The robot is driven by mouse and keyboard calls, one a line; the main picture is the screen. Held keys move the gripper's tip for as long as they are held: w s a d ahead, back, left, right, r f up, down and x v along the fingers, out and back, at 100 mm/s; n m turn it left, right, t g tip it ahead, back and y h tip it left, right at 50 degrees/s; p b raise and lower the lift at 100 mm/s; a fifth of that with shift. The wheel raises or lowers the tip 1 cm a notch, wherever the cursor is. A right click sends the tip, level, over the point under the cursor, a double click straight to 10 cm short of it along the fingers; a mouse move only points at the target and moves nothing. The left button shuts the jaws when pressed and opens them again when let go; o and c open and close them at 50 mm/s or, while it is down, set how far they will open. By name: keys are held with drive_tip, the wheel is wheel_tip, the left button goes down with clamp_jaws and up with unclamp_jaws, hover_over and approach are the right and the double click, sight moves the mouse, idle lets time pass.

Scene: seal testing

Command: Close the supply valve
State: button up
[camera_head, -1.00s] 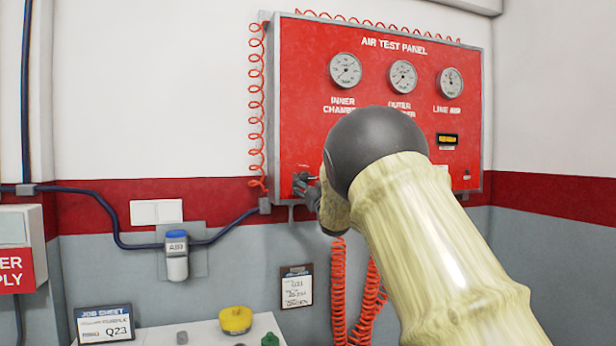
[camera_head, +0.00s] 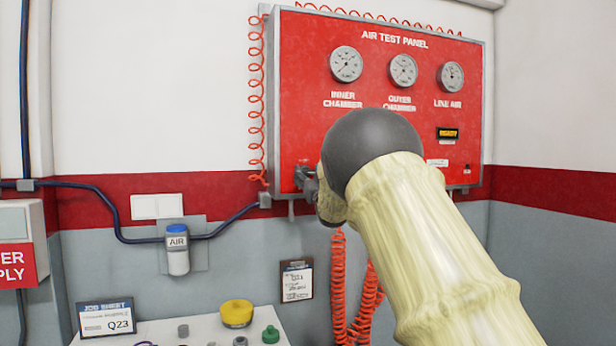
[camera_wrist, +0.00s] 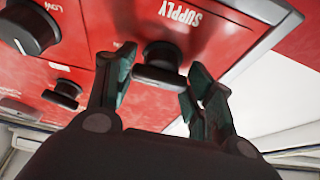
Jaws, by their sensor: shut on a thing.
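The supply valve (camera_wrist: 160,62) is a black knob with a bar-like handle on the red panel, below an upside-down SUPPLY label in the wrist view. My gripper (camera_wrist: 160,75) has one finger on each side of this handle and is shut on it. In the head view my gripper (camera_head: 309,183) is at the lower left of the red air test panel (camera_head: 310,115). My arm hides much of the panel's lower middle there, and the valve itself is hard to make out.
Another large black knob (camera_wrist: 30,30) and a smaller black knob (camera_wrist: 66,92) sit left of the valve in the wrist view. Red coiled hoses (camera_head: 338,290) hang below the panel. A bench (camera_head: 205,325) with a yellow part (camera_head: 236,313) stands at lower left.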

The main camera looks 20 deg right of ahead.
drive_tip(key=shift+o, duration=0.2)
drive_tip(key=shift+f+n+b, duration=0.1)
drive_tip(key=shift+n+b, duration=0.25)
drive_tip(key=shift+n, duration=0.05)
drive_tip(key=n+y+b, duration=0.2)
drive_tip(key=n, duration=0.2)
drive_tip(key=shift+d+b, duration=0.1)
drive_tip(key=shift+b, duration=0.25)
drive_tip(key=n+g+y+b, duration=0.1)
drive_tip(key=n, duration=0.2)
drive_tip(key=n+y+b, duration=0.1)
drive_tip(key=n+y, duration=0.1)
drive_tip(key=n, duration=0.1)
drive_tip(key=shift+d+g, duration=0.1)
drive_tip(key=shift+g, duration=0.3)
drive_tip(key=n, duration=0.2)
drive_tip(key=n+g+y, duration=0.1)
drive_tip(key=n, duration=0.1)
drive_tip(key=n+g+y, duration=0.1)
drive_tip(key=n, duration=0.1)
drive_tip(key=shift+r+n, duration=0.3)
drive_tip(key=shift+n, duration=0.1)
drive_tip(key=n+g, duration=0.2)
drive_tip(key=n, duration=0.2)
drive_tip(key=shift+d+n+p, duration=0.1)
drive_tip(key=shift+n+p, duration=0.2)
drive_tip(key=shift+h, duration=0.3)
drive_tip(key=o, duration=1)
drive_tip(key=shift+r, duration=0.1)
